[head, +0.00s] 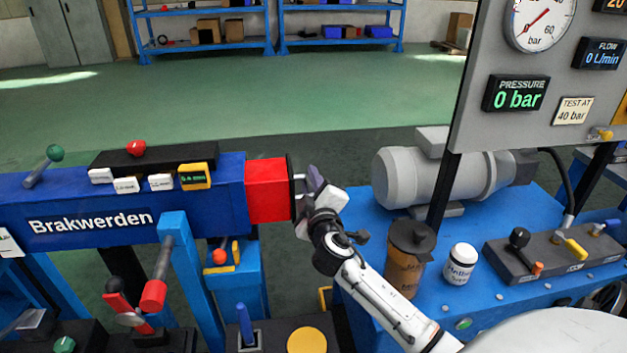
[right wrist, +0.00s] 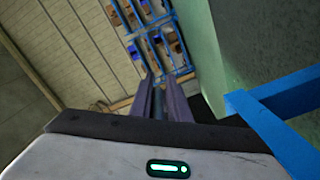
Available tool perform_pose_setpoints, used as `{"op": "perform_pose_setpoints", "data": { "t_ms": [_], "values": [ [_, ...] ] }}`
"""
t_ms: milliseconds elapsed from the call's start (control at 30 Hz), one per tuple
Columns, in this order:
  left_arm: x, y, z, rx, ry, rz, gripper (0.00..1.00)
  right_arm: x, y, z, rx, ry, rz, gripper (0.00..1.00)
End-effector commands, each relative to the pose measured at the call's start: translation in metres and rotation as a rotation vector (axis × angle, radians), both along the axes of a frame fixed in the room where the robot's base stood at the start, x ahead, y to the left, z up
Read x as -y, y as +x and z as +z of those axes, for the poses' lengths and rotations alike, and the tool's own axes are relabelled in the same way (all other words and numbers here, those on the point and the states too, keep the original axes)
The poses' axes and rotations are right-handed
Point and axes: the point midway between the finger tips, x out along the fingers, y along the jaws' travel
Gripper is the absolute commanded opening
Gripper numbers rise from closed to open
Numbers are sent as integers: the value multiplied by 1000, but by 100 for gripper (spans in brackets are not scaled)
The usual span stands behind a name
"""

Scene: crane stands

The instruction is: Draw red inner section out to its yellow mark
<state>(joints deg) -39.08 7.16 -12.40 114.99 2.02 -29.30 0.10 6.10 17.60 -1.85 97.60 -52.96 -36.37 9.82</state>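The red inner section (head: 267,190) is a short red box tube sticking out of the right end of the blue beam (head: 90,215) marked "Brakwerden". A dark end plate (head: 291,188) caps it. No yellow mark shows on its visible faces. My right gripper (head: 306,192) is at this end plate, by a thin pale bar there. In the right wrist view, its two dark fingers (right wrist: 159,100) stand close together with a narrow bluish bar between them. I cannot tell whether they grip it. My left gripper is not in view.
A blue bench (head: 480,280) on the right carries a grey motor (head: 425,178), a brown jug (head: 408,258), a white jar (head: 460,263) and a valve block (head: 555,250). The gauge panel (head: 540,75) reads 0 bar. A red-handled lever (head: 154,295) stands before the beam.

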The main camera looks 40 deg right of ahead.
Motion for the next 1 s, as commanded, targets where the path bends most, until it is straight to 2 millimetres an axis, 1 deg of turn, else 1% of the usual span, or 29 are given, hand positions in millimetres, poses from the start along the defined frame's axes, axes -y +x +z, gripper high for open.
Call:
{"op": "perform_pose_setpoints", "data": {
  "t_ms": [33,100,433,533,667,900,1000],
  "values": [
    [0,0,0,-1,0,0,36,2,2,14,25,-4,-1,22],
    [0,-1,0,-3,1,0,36,2,2,14,24,-4,1,31],
    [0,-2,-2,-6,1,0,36,1,0,10,19,-3,3,31],
    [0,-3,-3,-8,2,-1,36,-3,-4,8,16,0,4,31],
    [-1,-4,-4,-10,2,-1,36,-12,-21,7,15,1,5,31],
    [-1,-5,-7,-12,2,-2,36,-35,-63,6,15,1,1,31],
    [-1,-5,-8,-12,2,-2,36,-42,-75,7,16,1,1,31]
  ]
}}
